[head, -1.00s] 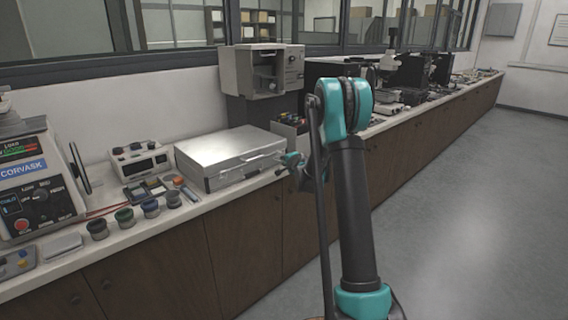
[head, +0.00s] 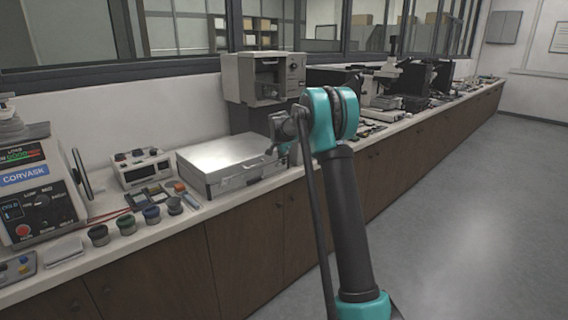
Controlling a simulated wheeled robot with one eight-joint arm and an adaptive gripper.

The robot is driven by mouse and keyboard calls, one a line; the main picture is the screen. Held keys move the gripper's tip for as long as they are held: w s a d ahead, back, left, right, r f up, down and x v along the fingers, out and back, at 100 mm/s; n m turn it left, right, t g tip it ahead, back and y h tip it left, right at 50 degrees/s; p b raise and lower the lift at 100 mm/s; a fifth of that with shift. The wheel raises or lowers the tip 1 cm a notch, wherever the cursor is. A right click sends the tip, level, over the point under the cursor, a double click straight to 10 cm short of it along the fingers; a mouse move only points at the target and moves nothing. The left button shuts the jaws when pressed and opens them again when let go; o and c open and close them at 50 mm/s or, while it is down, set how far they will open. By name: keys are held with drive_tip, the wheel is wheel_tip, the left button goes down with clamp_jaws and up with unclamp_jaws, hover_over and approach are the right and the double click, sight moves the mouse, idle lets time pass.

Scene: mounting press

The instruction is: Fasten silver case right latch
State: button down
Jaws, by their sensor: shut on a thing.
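The silver case (head: 222,154) lies on the bench with its lid down. Its handle is on the front face, towards the aisle. My gripper (head: 271,151) is small in the view, at the right end of the case's front edge, where the right latch sits. It is shut on the right latch, pointing down from my wrist. The latch itself is hidden by the gripper, so its position cannot be told.
A control box (head: 140,168) and several small round jars (head: 152,215) stand left of the case. A large press (head: 38,190) is at the far left. A beige cabinet unit (head: 262,76) stands behind the case. The aisle floor (head: 450,230) is clear.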

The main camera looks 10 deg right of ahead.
drive_tip(key=shift+w+d+r+g+h, duration=0.15)
drive_tip(key=shift+w+r+g+h, duration=0.1)
drive_tip(key=shift+w+g+h, duration=0.35)
drive_tip(key=shift+s, duration=0.2)
drive_tip(key=c, duration=1.6)
unclamp_jaws()
drive_tip(key=shift+c, duration=0.2)
drive_tip(key=shift+a, duration=0.2)
drive_tip(key=shift+s+r, duration=0.15)
drive_tip(key=shift+r, duration=0.15)
drive_tip(key=v, duration=0.7)
drive_tip(key=shift+r, duration=0.15)
